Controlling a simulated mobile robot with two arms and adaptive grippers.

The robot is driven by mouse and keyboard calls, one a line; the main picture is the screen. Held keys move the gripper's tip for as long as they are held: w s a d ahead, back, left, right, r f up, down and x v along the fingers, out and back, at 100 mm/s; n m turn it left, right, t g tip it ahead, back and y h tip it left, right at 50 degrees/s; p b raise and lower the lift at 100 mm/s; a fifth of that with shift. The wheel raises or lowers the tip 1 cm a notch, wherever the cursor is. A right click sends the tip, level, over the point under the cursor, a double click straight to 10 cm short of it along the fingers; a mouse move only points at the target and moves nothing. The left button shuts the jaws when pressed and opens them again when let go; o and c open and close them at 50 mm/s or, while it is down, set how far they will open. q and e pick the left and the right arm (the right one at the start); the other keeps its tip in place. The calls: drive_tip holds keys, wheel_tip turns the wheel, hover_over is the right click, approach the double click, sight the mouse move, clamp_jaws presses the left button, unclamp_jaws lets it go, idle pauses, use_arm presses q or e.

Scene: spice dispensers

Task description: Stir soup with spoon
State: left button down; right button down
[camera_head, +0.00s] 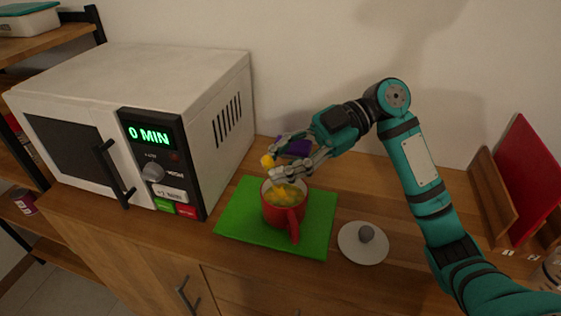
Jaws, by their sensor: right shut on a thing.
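A red mug (283,217) with yellowish soup (287,195) in it stands upright on a green mat (318,222) on the wooden counter. Its handle points toward the front. My right gripper (272,165) is above the mug's back rim, shut on a spoon (267,161). The spoon's yellow end shows between the fingers, and its lower part reaches down toward the soup. The fingers hide part of the spoon, and I cannot tell how deep it sits. My left gripper is out of view.
A white microwave (188,90) showing "0 MIN" stands left of the mat. A pale round lid (362,243) with a grey knob lies right of it. A purple object (295,147) is behind my gripper. A red board (530,175) stands in a wooden holder at right.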

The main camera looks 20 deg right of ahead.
idle(0.4)
drive_tip(key=shift+r+p, duration=1.7)
drive_tip(key=shift+r, duration=0.8)
